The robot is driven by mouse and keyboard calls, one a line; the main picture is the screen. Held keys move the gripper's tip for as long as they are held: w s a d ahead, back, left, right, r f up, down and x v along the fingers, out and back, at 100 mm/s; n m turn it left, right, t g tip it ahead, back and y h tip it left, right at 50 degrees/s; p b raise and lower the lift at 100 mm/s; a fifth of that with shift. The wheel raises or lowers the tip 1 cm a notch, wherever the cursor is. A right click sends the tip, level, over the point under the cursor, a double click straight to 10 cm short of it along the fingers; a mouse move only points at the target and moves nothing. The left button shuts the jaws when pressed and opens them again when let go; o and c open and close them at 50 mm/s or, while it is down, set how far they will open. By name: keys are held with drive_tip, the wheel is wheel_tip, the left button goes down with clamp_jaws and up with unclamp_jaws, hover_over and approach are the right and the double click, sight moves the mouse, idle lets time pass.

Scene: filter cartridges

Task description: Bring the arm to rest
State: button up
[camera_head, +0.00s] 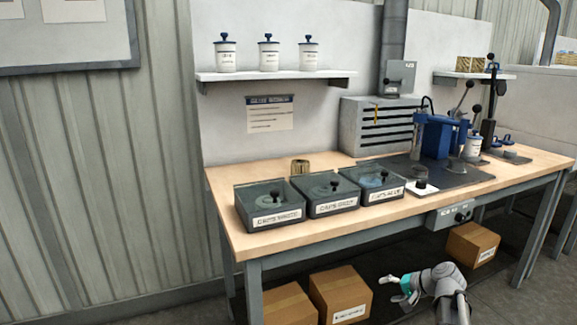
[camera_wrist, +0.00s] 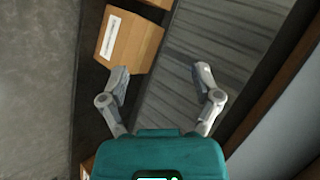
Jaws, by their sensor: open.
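My gripper (camera_head: 396,289) shows low in the head view, in front of the workbench and below the level of its top. In the wrist view its two fingers (camera_wrist: 162,80) stand wide apart with nothing between them. The gripper is open and empty. In the wrist view a cardboard box (camera_wrist: 130,42) lies beyond the left finger, and a ribbed grey surface shows beyond the gap. In the head view my arm is folded low at the bottom right.
The workbench (camera_head: 300,236) carries three labelled bins, a grey slotted box (camera_head: 378,126) and a blue press (camera_head: 436,135). Cardboard boxes (camera_head: 340,292) stand under it, one (camera_head: 472,243) at the right. White canisters (camera_head: 268,56) stand on a wall shelf (camera_head: 270,75).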

drive_tip(key=s+a+f+n+g+h, duration=0.3)
drive_tip(key=s+a+h, duration=0.1)
drive_tip(key=s+a, duration=0.35)
drive_tip(key=s+a+f+n+g+h, duration=0.35)
drive_tip(key=s+a, duration=0.25)
drive_tip(key=s, duration=0.2)
wheel_tip(320, 180, up, 36)
drive_tip(key=p, duration=3.5)
drive_tip(key=shift+w+f+p, duration=0.25)
drive_tip(key=shift+w+p, duration=0.05)
drive_tip(key=shift+p, duration=0.05)
drive_tip(key=shift+d, duration=0.1)
